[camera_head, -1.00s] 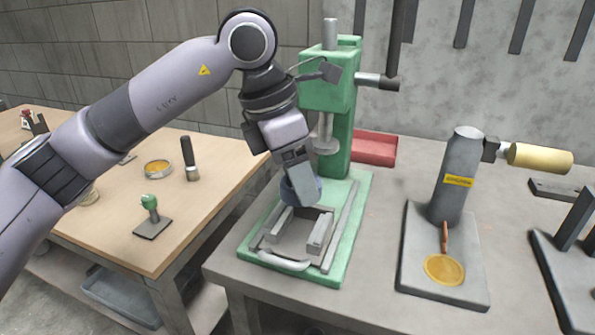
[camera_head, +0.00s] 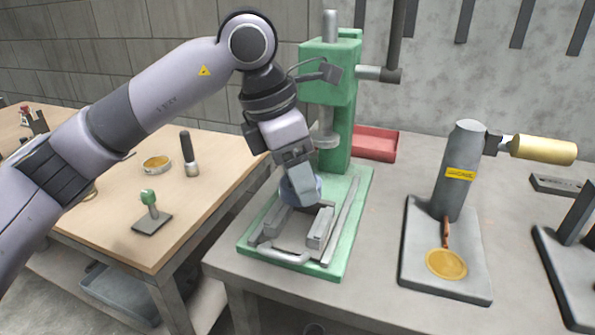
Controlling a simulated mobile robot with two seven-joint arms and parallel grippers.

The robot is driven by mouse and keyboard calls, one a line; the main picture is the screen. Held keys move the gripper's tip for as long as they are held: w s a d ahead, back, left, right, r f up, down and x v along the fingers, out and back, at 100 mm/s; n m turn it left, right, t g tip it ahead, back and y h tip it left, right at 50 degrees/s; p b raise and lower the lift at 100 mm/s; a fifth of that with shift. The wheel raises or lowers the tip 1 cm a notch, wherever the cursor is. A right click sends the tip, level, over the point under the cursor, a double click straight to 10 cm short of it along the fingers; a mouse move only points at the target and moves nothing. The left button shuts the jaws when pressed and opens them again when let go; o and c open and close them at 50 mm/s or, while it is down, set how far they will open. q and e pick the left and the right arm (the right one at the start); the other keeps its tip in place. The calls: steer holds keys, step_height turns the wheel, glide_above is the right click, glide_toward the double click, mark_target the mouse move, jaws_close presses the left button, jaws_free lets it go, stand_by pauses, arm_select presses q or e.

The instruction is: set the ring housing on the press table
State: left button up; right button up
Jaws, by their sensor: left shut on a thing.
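My left gripper (camera_head: 298,180) reaches in from the left and is shut on the ring housing (camera_head: 313,190), a blue-grey round piece mostly hidden behind the fingers. The gripper is over the base of the green press (camera_head: 330,110), in front of its column and below its ram. The press table (camera_head: 319,230) is a pair of grey bars on the green base. The ring housing is at the rear of these bars; I cannot tell if it touches them. My right gripper is not in view.
A grey tool with a yellow handle (camera_head: 541,150) and a brass disc (camera_head: 446,264) stands to the right. A red tray (camera_head: 375,145) lies behind the press. A green-knobbed stamp (camera_head: 149,200) stands on the wooden table at left. The grey bench between press and grey tool is clear.

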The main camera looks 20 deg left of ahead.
arm_select(q)
steer(key=shift+f, duration=0.2)
steer(key=shift+f+b, duration=0.75)
steer(key=shift+f, duration=0.05)
stand_by(0.7)
steer(key=shift+f+b, duration=0.35)
steer(key=shift+f, duration=0.05)
steer(key=shift+f+b, duration=0.45)
steer(key=shift+f, duration=0.15)
stand_by(0.6)
steer(key=o, duration=1.4)
steer(key=shift+c, duration=0.2)
